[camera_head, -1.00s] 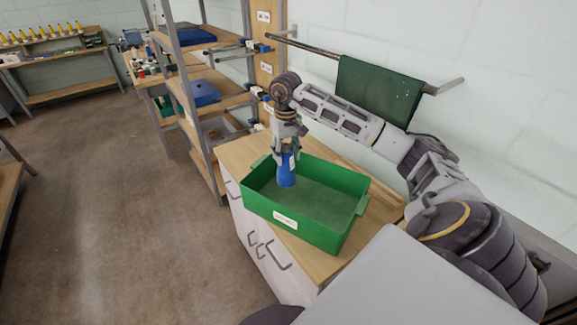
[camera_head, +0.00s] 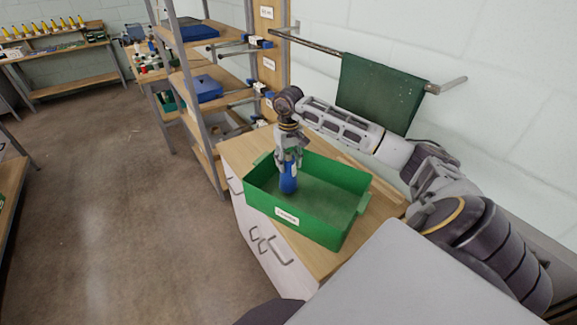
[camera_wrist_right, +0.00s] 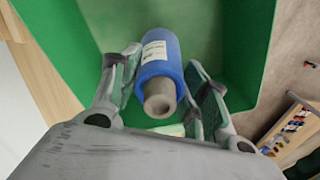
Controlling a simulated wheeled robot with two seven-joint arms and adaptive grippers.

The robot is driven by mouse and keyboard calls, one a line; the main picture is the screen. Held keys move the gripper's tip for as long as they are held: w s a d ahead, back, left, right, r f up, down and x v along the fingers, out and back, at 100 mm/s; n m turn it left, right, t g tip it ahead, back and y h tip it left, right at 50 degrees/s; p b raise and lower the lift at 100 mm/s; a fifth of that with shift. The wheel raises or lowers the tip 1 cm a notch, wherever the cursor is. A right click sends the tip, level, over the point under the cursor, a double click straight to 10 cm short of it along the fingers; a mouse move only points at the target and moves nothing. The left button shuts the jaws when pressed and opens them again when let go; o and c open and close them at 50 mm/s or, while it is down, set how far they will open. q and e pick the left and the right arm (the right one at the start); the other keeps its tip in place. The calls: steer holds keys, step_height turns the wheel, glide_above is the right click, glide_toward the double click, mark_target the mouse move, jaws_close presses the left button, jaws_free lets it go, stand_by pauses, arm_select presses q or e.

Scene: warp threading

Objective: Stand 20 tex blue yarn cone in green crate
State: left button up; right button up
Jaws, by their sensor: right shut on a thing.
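The blue yarn cone (camera_head: 288,181) is inside the green crate (camera_head: 318,228), near its left side. My right gripper (camera_head: 289,163) points down into the crate and is shut on the cone's upper part. In the right wrist view the cone (camera_wrist_right: 163,58) shows a white label and a grey core end, with the fingers of my right gripper (camera_wrist_right: 160,90) on both sides of it. The cone looks about upright; whether its base touches the crate floor I cannot tell. My left gripper is not in view.
The crate stands on a wooden-topped drawer cabinet (camera_head: 238,151). A shelf rack (camera_head: 207,135) stands close behind it. A rail with a green cloth (camera_head: 380,92) is on the wall to the right. The crate floor right of the cone is clear.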

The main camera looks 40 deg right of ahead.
steer(key=shift+f, duration=1.4)
steer(key=o, duration=0.9)
steer(key=shift+r, duration=0.25)
steer(key=shift+r+b, duration=0.4)
steer(key=shift+r, duration=1.85)
steer(key=shift+r+b, duration=0.6)
steer(key=shift+r, duration=3)
